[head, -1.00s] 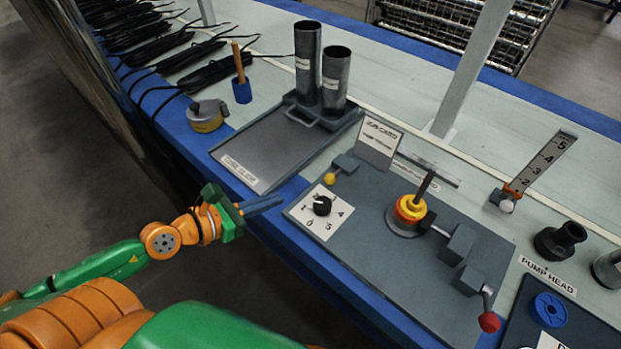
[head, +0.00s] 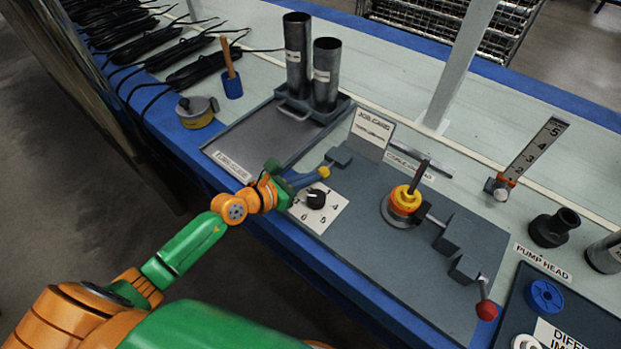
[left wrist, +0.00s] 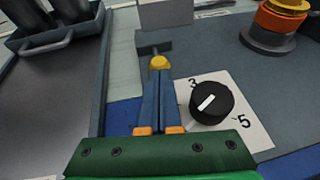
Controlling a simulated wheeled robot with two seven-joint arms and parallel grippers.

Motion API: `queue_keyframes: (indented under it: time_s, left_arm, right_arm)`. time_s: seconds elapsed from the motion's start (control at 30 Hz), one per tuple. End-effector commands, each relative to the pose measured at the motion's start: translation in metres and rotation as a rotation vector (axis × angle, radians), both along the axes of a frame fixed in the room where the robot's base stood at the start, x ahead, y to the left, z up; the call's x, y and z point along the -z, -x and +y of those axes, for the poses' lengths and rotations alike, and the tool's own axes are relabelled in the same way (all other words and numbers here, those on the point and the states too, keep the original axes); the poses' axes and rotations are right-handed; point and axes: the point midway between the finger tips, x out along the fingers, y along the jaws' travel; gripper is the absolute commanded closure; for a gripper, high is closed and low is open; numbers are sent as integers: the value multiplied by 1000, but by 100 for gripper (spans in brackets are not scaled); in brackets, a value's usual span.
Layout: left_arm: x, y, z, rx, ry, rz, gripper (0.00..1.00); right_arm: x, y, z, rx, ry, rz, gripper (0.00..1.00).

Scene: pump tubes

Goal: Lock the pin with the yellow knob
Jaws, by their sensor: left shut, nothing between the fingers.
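The yellow knob (head: 324,171) sits on a small grey block (head: 339,155) at the back left of the grey station plate. In the left wrist view the yellow knob (left wrist: 158,62) lies right at the tips of my left gripper (left wrist: 159,76), with the grey block behind it. My left gripper (head: 322,173) is shut, its blue fingers together with nothing between them. Its tips appear at or very near the knob; I cannot tell whether they touch. The pin itself is not clearly visible. My right gripper is not in view.
A black dial (head: 315,198) on a white numbered card stands just right of the fingers. A yellow-orange ring stack (head: 404,202) and a red-knobbed lever (head: 486,309) are farther right. A grey tray (head: 245,140) with two metal tubes is at the back left.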

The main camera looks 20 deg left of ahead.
Motion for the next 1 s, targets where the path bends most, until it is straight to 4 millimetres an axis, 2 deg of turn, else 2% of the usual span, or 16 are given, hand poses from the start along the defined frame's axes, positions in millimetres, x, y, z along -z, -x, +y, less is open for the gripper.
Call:
queue_keyframes:
  time_s: [0.37, 0.6, 1.0]
  left_arm:
    - [2, -4, -2, 0, 0, 0, 100]
    - [1, -25, -10, -1, 0, -1, 100]
    - [-1, -26, -8, -1, 0, -2, 100]
  right_arm:
    - [1, 0, 0, 0, 0, -1, 100]
    - [2, -1, 0, -1, 1, -1, 100]
    - [1, -1, -2, -2, 3, -1, 100]
